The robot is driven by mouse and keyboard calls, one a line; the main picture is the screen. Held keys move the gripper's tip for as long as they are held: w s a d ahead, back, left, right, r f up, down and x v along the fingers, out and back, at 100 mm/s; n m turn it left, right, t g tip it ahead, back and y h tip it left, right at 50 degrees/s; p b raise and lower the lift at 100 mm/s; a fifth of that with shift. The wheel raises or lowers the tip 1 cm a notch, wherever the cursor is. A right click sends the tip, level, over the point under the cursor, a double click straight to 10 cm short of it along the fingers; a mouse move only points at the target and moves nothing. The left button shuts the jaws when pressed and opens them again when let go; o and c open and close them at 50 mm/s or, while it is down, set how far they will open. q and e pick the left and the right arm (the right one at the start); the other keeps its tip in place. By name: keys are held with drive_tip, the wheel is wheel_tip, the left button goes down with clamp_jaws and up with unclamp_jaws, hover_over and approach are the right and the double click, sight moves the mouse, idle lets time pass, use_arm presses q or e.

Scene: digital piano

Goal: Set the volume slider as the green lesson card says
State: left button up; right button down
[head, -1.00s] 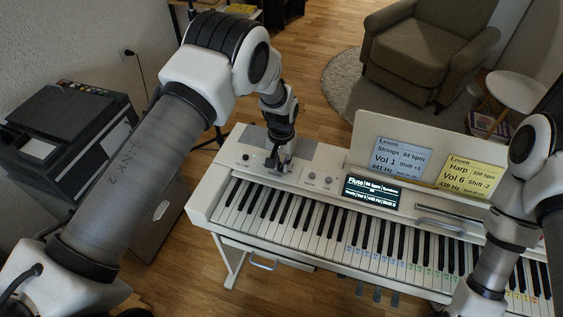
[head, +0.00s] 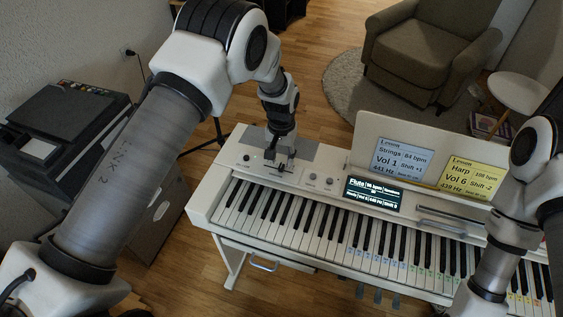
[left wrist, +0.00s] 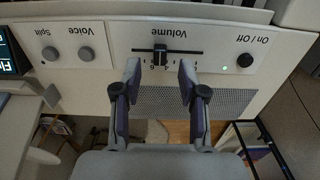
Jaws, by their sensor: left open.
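The volume slider (left wrist: 160,53) is a black knob on a horizontal slot, under an upside-down "Volume" label in the left wrist view. It stands left of the slot's middle there; the scale digits are too small to read surely. My left gripper (left wrist: 159,70) is open, its fingers on either side of the knob and apart from it. In the head view my left gripper (head: 277,154) is over the piano's left panel. A blue card (head: 401,160) reads Strings, Vol 1; a yellow card (head: 472,177) reads Harp, Vol 6. No green card shows. My right gripper is out of view.
The piano display (head: 372,195) reads Flute. The On / Off knob (left wrist: 244,60) with a lit green light is right of the slot in the left wrist view. Voice (left wrist: 85,54) and Split (left wrist: 50,53) knobs are left. The keys (head: 310,225) run along the front.

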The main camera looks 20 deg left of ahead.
sight(282, 165)
use_arm(q)
wheel_tip(282, 165, up, 9)
drive_tip(key=shift+f, duration=0.1)
idle(0.4)
